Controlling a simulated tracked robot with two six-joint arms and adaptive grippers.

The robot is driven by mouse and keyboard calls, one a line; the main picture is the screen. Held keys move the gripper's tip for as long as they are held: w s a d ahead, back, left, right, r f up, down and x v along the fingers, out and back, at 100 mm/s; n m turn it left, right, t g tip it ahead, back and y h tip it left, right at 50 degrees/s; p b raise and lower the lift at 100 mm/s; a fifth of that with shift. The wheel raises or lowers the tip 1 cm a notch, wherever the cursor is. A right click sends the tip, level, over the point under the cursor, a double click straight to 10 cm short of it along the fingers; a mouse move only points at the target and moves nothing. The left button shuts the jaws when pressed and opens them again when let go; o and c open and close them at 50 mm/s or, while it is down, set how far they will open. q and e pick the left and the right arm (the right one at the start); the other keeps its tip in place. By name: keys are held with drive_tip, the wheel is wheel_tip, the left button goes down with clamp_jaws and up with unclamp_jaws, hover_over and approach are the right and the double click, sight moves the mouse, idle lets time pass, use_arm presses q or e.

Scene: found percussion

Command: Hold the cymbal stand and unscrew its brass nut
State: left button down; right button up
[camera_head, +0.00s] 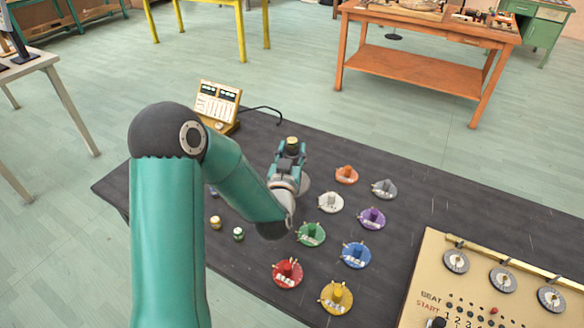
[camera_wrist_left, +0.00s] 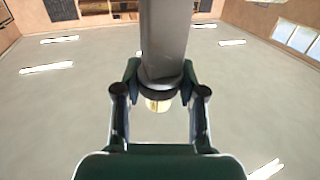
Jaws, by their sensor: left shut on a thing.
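My left gripper (camera_head: 291,150) is shut on the cymbal stand. In the left wrist view the stand is a grey post (camera_wrist_left: 163,45) between the two fingers (camera_wrist_left: 159,90), with a dark collar at its end. The brass nut (camera_head: 292,141) shows just above the fingers in the head view. It also shows in the left wrist view (camera_wrist_left: 158,104), at the end of the post past the collar. The gripper and wrist hide most of the stand in the head view. My right gripper is in neither view.
Several coloured discs with upright pegs, such as a green one (camera_head: 311,233), lie right of the gripper on the dark mat (camera_head: 440,205). A yellow console (camera_head: 217,103) stands behind left. Two small round pieces (camera_head: 215,222) (camera_head: 238,234) lie nearer. A dial panel (camera_head: 440,262) fills the lower right.

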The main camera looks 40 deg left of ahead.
sight(305, 184)
use_arm(q)
drive_tip(key=shift+f, duration=2.65)
drive_tip(key=c, duration=0.7)
unclamp_jaws()
drive_tip(key=shift+d, duration=0.1)
